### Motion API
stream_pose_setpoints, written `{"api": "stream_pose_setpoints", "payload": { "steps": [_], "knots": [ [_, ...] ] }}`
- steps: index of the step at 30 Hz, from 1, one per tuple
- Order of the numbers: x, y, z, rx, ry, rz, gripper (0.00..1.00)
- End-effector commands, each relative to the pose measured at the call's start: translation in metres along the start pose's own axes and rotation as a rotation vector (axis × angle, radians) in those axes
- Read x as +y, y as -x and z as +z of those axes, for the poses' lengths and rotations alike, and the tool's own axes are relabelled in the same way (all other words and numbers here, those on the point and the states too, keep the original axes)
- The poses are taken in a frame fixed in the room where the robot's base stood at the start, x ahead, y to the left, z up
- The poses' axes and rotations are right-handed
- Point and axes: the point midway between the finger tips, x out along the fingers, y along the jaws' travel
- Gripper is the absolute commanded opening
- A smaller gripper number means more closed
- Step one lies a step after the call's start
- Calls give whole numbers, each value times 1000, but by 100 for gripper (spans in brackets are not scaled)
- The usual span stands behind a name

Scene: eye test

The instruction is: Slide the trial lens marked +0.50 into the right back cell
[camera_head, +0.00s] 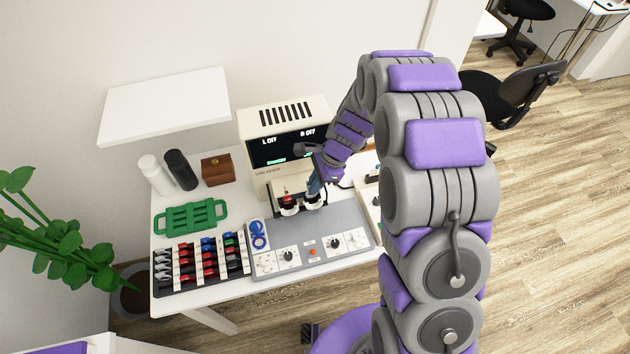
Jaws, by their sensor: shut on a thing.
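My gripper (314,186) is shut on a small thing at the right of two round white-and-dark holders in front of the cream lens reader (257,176). The held thing is mostly hidden by the fingers; it is likely a trial lens, but its marking cannot be read. The left holder (289,208) has a red-topped piece standing in it. Whether the held thing touches a cell, and which one, is too small to tell. The reader's dark screen (283,147) reads "L OFF" and "R OFF". A black lens rack (161,289) at front left holds rows of red, blue, dark and clear lenses.
A grey panel with knobs (312,250) lies in front of the reader. A blue-and-white item (257,235), green tray (190,217), brown box (217,170), and white and black bottles (180,170) stand left. A white shelf (165,105) overhangs the back left. A plant (60,250) is beside the table.

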Motion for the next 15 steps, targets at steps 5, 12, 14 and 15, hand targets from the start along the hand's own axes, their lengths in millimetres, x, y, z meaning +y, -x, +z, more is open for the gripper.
{"api": "stream_pose_setpoints", "payload": {
  "steps": [5, 12, 14, 15],
  "knots": [
    [0, -5, -2, 0, 0, 1, 0],
    [0, -11, -4, 0, 0, 1, 0],
    [0, -12, -5, 0, 0, 1, 0],
    [0, -14, -6, 0, 0, 1, 0]
  ]
}}
